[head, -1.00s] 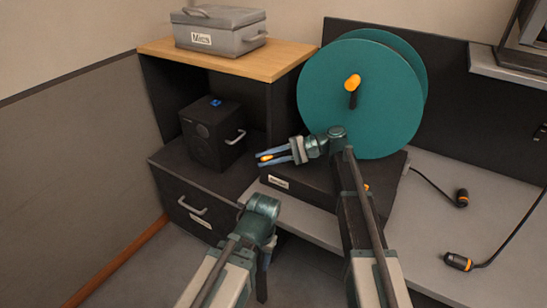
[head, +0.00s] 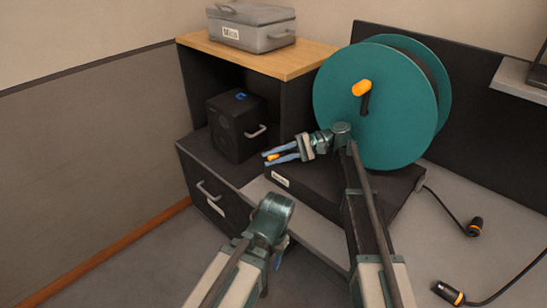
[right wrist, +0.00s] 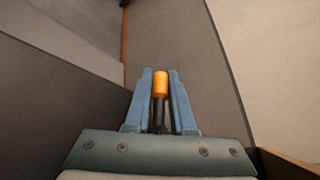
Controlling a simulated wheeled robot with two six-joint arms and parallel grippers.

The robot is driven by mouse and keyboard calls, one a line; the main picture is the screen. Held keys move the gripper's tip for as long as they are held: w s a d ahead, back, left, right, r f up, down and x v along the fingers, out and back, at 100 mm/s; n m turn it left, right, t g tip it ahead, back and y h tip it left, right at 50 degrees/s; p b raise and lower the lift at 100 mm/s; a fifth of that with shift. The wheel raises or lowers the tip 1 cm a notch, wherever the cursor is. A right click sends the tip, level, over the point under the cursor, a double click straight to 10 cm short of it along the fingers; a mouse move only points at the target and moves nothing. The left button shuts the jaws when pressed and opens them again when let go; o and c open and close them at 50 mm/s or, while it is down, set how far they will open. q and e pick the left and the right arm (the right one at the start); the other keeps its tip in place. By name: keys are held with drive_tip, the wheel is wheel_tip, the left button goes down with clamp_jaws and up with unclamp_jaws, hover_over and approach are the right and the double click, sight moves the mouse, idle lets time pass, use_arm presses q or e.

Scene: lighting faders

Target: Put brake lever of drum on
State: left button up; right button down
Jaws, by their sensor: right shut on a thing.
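The drum (head: 375,125) is a large teal reel with an orange-knobbed crank (head: 362,89), standing on a dark base (head: 330,195). My right gripper (head: 273,157) is at the base's front left, left of the reel. It is shut on the brake lever, a dark stem with an orange tip. In the right wrist view the lever's orange tip (right wrist: 160,84) stands between the two blue fingers. The lever's foot is hidden. My left gripper (head: 281,252) hangs low in front of the cabinet, mostly hidden behind its own arm.
A dark drawer cabinet (head: 205,190) stands at left, with a black speaker-like box (head: 237,125) on it. A grey case (head: 251,27) sits on the wooden shelf (head: 295,64). Cables with orange-ringed plugs (head: 448,292) lie on the bench at right.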

sight(273, 158)
drive_tip(key=c, duration=1)
unclamp_jaws()
drive_tip(key=shift+c, duration=0.2)
drive_tip(key=shift+r, duration=0.15)
drive_tip(key=shift+r+p, duration=0.55)
drive_tip(key=shift+p, duration=0.2)
drive_tip(key=r+p, duration=0.1)
drive_tip(key=s+r+p, duration=0.1)
drive_tip(key=shift+d+r, duration=0.1)
drive_tip(key=shift+r, duration=0.2)
drive_tip(key=s+d+p, duration=0.1)
drive_tip(key=s, duration=1.4)
drive_tip(key=shift+d+r, duration=0.25)
drive_tip(key=shift+r, duration=0.2)
